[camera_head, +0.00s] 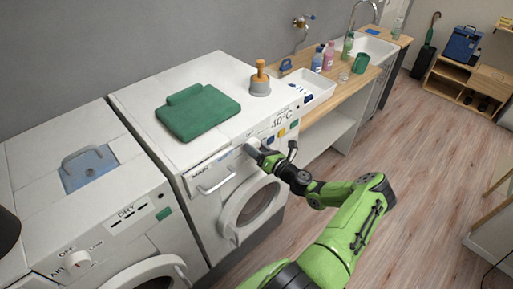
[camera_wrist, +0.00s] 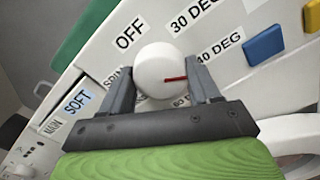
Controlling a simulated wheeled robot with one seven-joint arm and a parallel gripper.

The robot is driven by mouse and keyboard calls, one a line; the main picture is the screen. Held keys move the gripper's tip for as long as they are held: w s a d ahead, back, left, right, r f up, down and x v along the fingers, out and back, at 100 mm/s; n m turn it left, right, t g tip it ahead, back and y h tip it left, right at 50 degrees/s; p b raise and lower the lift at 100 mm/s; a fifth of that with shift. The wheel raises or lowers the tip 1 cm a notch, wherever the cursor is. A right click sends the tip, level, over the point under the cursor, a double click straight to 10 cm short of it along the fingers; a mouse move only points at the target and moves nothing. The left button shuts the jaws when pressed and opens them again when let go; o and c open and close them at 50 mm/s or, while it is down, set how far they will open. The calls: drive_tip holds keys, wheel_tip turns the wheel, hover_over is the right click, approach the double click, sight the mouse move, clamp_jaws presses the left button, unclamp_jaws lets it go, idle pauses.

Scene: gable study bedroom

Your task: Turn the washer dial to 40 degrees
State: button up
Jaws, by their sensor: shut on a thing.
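The washer (camera_head: 228,207) is the white front-loading machine in the middle of the head view. Its dial (camera_wrist: 157,64) is a round white knob with a red pointer line. The line points right, roughly between the 40 DEG label (camera_wrist: 219,47) and the partly hidden 60 DEG label. The OFF label (camera_wrist: 130,33) and 30 DEG label (camera_wrist: 194,14) are above the dial. My gripper (camera_head: 253,148) reaches the washer's front panel. In the wrist view its fingers (camera_wrist: 160,78) are on both sides of the dial, shut on it.
A folded green cloth (camera_head: 198,110) and a grey-and-wood object (camera_head: 260,80) are on the washer. Blue and yellow buttons (camera_wrist: 265,43) are right of the dial. A second machine (camera_head: 117,215) stands left. A wooden counter (camera_head: 345,90) with bottles is at right. The floor is open.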

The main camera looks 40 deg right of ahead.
drive_tip(key=shift+f, duration=0.15)
drive_tip(key=o, duration=1.1)
drive_tip(key=shift+c, duration=0.2)
drive_tip(key=shift+s, duration=0.1)
drive_tip(key=s+b, duration=0.2)
drive_tip(key=s, duration=1.3)
drive_tip(key=shift+s+d, duration=0.2)
drive_tip(key=shift+s, duration=0.1)
